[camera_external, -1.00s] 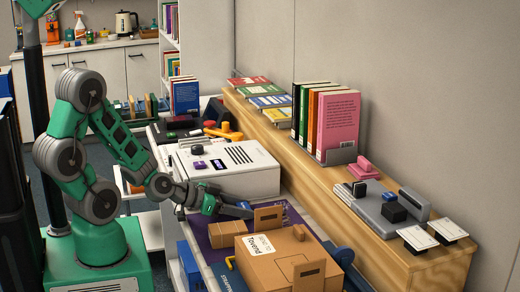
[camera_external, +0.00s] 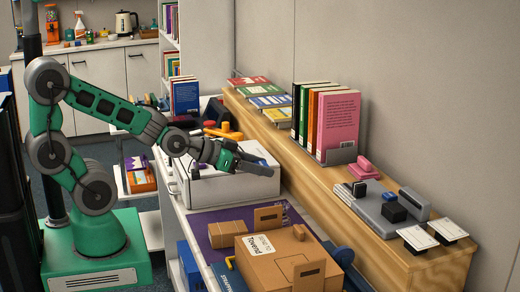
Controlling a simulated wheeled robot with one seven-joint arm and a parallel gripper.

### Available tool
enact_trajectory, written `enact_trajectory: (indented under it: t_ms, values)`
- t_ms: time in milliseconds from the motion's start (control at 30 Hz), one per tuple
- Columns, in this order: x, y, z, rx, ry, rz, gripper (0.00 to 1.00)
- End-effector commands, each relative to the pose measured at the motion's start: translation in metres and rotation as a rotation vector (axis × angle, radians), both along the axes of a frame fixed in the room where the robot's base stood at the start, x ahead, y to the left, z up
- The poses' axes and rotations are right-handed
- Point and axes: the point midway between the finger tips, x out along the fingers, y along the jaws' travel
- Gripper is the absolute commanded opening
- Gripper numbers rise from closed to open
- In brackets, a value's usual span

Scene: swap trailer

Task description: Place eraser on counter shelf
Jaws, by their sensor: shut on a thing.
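My gripper (camera_external: 262,166) is above the front of the white printer-like box (camera_external: 262,185), raised off the counter. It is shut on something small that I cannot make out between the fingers. I cannot pick out the eraser for certain anywhere in the view. The wooden counter shelf (camera_external: 284,142) runs along the wall to the right of my gripper, with books and desk items on it. My gripper is on the near side of the shelf, apart from it.
Upright books (camera_external: 338,122) stand on the shelf in a bookend. Flat books (camera_external: 262,92) lie behind them. A pink item (camera_external: 364,166), a grey tray (camera_external: 390,217) and cards (camera_external: 418,238) sit nearer. Cardboard boxes (camera_external: 283,262) and a purple mat (camera_external: 205,219) lie on the counter below.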

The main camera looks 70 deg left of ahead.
Motion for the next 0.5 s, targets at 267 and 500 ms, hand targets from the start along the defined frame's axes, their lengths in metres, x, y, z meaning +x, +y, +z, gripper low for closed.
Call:
enact_trajectory:
  t_ms: [267, 500]
  values:
    - [0.031, -0.062, 0.09, -0.005, -0.007, 0.075, 0.12]
    - [0.03, -0.087, 0.132, -0.002, -0.001, 0.145, 0.12]
